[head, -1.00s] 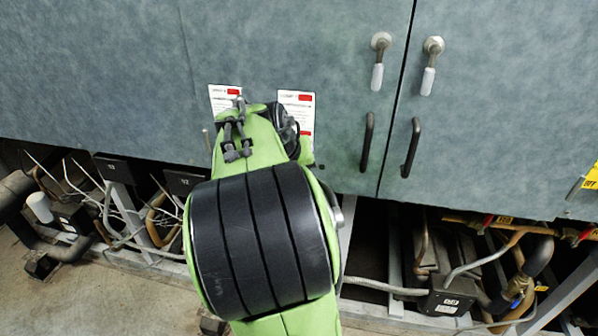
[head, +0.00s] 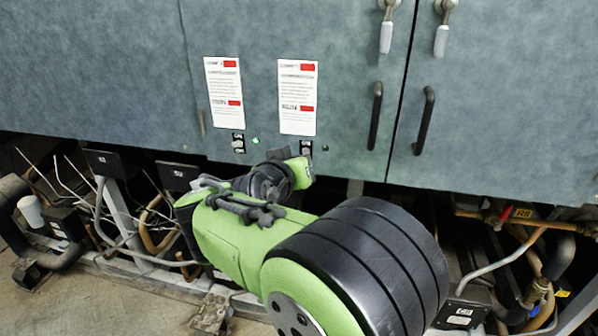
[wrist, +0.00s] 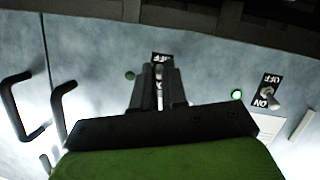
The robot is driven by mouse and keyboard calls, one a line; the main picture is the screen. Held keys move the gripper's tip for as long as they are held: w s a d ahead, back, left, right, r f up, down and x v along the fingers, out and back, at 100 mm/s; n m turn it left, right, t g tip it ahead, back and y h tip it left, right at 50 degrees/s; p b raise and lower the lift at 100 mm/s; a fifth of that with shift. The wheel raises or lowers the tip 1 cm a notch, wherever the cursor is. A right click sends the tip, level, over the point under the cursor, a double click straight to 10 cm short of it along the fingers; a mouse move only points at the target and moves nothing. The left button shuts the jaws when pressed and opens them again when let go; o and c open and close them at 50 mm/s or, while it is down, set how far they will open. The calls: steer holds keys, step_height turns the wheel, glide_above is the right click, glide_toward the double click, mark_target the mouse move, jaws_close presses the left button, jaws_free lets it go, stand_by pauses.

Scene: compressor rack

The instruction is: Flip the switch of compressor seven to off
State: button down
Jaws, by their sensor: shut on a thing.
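Two switches with ON/OFF plates sit low on the blue-grey cabinet. In the head view the right switch plate (head: 306,147) is just above my gripper (head: 301,168); the lamp (head: 325,148) beside it is dark. In the wrist view, which is upside down, my gripper (wrist: 160,80) is shut on the lever of this switch (wrist: 161,58), and its fingers hide part of the plate. The lamp (wrist: 129,75) beside it looks unlit there too. The left switch (head: 238,143) stands free, with its lamp (head: 255,140) lit green. I cannot read the compressor numbers.
A left card (head: 223,95) and a right card (head: 298,97) hang above the switches. Pipes and cables (head: 150,215) crowd the space below the cabinet.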

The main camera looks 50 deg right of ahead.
stand_by(0.4)
steer(key=c, duration=1.2)
jaws_free()
steer(key=p+v, duration=0.3)
steer(key=v, duration=0.4)
steer(key=p+v, duration=0.4)
steer(key=v, duration=0.4)
steer(key=shift+s+a+f, duration=0.1)
steer(key=shift+s+a, duration=0.05)
steer(key=shift+a, duration=0.2)
